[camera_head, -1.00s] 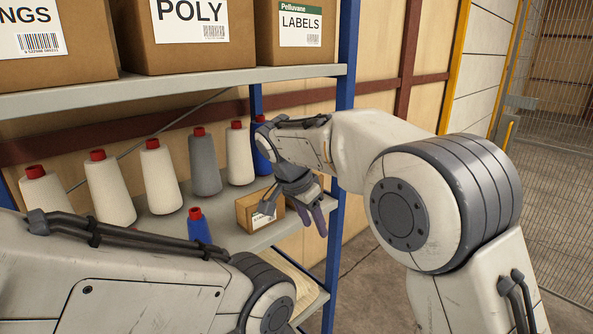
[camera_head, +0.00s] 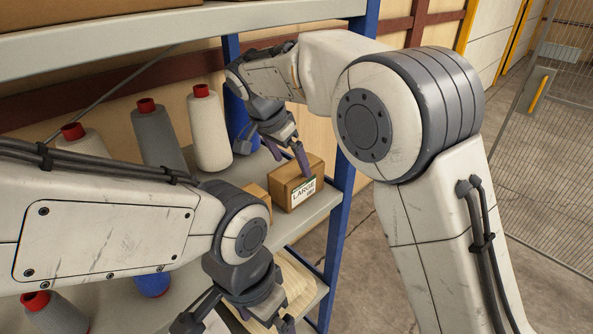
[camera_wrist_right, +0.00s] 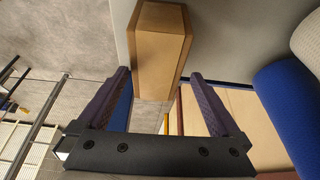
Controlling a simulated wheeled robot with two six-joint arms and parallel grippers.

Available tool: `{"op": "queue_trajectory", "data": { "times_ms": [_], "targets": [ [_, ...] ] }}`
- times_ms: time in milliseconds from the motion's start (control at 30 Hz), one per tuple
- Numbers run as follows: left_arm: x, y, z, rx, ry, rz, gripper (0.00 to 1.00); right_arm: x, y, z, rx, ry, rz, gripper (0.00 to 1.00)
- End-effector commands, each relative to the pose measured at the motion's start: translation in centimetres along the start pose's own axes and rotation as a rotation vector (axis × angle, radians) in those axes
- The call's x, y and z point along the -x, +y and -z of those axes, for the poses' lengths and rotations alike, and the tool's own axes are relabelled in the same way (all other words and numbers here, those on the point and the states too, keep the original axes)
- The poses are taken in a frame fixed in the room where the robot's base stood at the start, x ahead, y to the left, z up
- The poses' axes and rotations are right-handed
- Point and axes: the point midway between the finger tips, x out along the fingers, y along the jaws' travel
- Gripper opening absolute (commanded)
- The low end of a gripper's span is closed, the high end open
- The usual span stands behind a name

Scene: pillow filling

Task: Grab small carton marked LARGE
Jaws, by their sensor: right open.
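A small brown carton with a white label reading LARGE (camera_head: 296,184) stands at the right end of the grey shelf. My right gripper (camera_head: 287,155) is at the carton's upper back side, pointing down, with its fingers spread. In the right wrist view, the carton (camera_wrist_right: 160,62) lies ahead, roughly in line with the gap between the open fingers of the right gripper (camera_wrist_right: 160,92). The gap looks empty, and contact cannot be told. My left gripper (camera_head: 240,318) is at the bottom of the head view, with its fingers apart and partly cut off.
A second small carton (camera_head: 257,197) stands just left of the LARGE one, partly hidden by my left arm. Cream (camera_head: 209,130) and grey (camera_head: 158,135) thread cones stand to the left. A blue post (camera_head: 345,190) bounds the shelf's right end; an upper shelf (camera_head: 180,30) hangs above.

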Motion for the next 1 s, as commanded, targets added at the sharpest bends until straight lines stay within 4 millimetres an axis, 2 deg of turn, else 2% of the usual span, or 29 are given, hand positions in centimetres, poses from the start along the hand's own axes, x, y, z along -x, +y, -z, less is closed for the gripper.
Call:
{"op": "queue_trajectory", "data": {
  "times_ms": [333, 500, 1000],
  "targets": [
    [2.0, 0.1, 0.1, 0.000, 0.000, 0.000, 1.00, -4.5, 0.7, 0.8, -0.006, -0.002, -0.006, 1.00],
    [2.2, 0.2, 0.1, 0.000, 0.000, 0.000, 1.00, -6.3, 0.5, 0.7, -0.004, -0.001, -0.002, 1.00],
    [1.9, 0.1, 0.1, 0.000, 0.000, 0.000, 1.00, -6.6, 0.4, 0.4, -0.002, -0.001, 0.000, 1.00]
  ]
}}
